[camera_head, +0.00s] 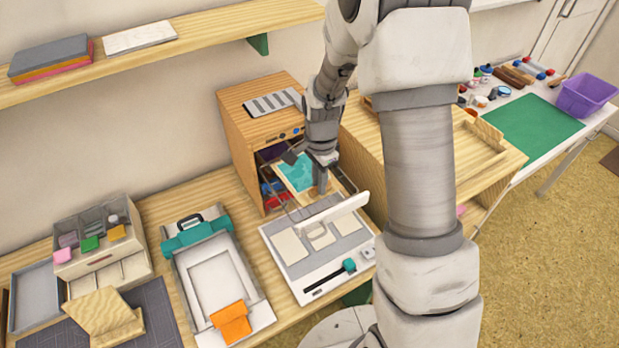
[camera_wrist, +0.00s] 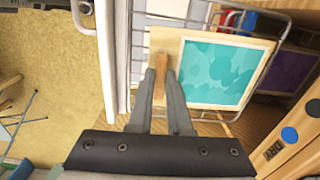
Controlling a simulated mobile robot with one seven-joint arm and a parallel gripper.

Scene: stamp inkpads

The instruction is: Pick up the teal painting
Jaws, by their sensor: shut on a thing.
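The teal painting (camera_wrist: 216,72) is a teal patterned panel with a pale wooden border. In the wrist view it fills the upper middle, in front of a wire rack. In the head view the teal painting (camera_head: 296,172) shows at the opening of a wooden cabinet. My gripper (camera_wrist: 162,80) is shut on the brown wooden strip at the painting's left edge. In the head view my gripper (camera_head: 318,180) is at the painting's right side, partly hidden by my arm.
The wooden cabinet (camera_head: 238,125) holds a wire rack with a purple panel (camera_wrist: 292,72) and red and blue items inside.

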